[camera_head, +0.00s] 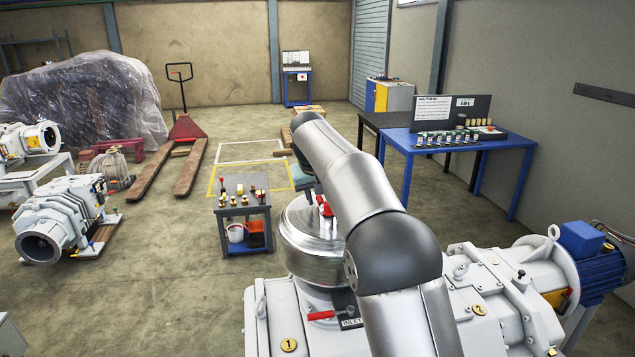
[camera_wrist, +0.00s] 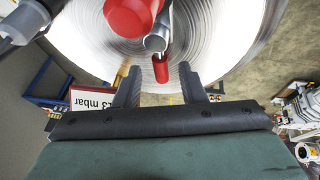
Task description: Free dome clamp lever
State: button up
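The silver dome (camera_head: 305,262) stands on the white pump body in the head view. A red-handled clamp lever (camera_head: 325,207) shows at its upper side, partly behind my arm. In the wrist view the brushed dome (camera_wrist: 215,45) fills the top. A lever with a red tip (camera_wrist: 160,69) hangs from a grey metal rod (camera_wrist: 157,40), beside a larger red part (camera_wrist: 130,14). My gripper (camera_wrist: 158,80) is open, its two dark fingers spread to either side below the red tip. The tip appears between the fingers and untouched; depth is hard to tell.
A red handle (camera_head: 321,315) sits by the INLET label on the pump's front. A small grey cart (camera_head: 243,207) with parts stands left of the dome. A blue bench (camera_head: 460,142) stands behind right.

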jog(key=v, duration=1.7)
jog(key=shift+r, duration=0.1)
